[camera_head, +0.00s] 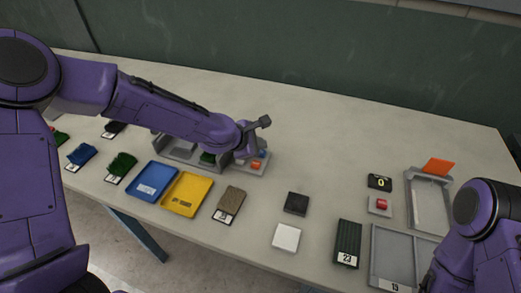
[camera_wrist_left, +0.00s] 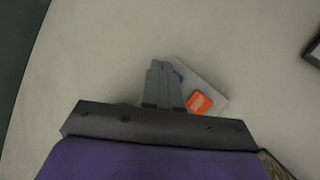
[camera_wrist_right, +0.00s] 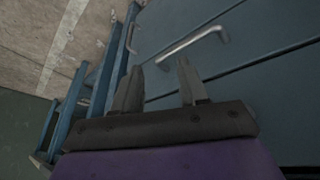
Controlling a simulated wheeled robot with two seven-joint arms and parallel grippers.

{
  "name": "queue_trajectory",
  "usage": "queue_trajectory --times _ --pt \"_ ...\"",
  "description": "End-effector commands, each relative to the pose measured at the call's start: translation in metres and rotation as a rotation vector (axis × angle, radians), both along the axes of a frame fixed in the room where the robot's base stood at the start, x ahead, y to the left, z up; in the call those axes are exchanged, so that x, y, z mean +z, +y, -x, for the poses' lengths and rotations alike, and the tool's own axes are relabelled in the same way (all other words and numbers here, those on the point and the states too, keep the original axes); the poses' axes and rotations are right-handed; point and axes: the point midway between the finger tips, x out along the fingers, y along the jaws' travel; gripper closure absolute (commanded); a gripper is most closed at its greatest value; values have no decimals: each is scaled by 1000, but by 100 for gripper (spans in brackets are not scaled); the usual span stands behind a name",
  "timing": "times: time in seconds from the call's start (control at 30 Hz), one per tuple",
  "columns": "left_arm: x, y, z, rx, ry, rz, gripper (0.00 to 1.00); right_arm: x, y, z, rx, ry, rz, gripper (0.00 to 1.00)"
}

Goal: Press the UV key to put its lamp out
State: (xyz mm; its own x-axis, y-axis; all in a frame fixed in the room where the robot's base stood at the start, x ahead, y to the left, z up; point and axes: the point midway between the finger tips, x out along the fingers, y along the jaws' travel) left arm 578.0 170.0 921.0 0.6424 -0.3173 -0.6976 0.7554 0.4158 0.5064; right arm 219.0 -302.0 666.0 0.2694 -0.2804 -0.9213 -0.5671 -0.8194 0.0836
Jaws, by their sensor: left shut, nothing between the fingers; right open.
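A pale grey key panel (camera_head: 250,169) stands at the back middle of the table, with an orange-red key (camera_head: 256,165) and a blue key (camera_head: 262,153). In the left wrist view the orange key (camera_wrist_left: 199,102) is clear, while the blue key (camera_wrist_left: 178,73) is partly covered by my fingers. I cannot read a label or tell whether a lamp is lit. My left gripper (camera_wrist_left: 160,67) is shut and empty over the panel, close beside the blue key; contact cannot be told. My right gripper (camera_wrist_right: 158,82) is open and empty, away from the panel.
A blue tray (camera_head: 152,181), a yellow tray (camera_head: 187,194) and a brown turf sample (camera_head: 230,200) lie in front of the panel. A black block (camera_head: 296,203) and a white block (camera_head: 286,237) lie to the right.

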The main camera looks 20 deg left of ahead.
Motion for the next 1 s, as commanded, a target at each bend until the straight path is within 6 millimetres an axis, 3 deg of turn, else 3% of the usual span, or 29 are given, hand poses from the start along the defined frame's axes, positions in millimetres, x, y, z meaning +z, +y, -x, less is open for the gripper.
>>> queue_trajectory --times 0.5,0.83,1.0 --pt "59 0 0 1 0 1 100 65 0 0 0 0 0 57" --pt "60 0 0 0 0 0 100 66 0 0 0 0 0 57" --pt "86 0 0 1 -1 0 100 92 0 0 0 0 0 57"
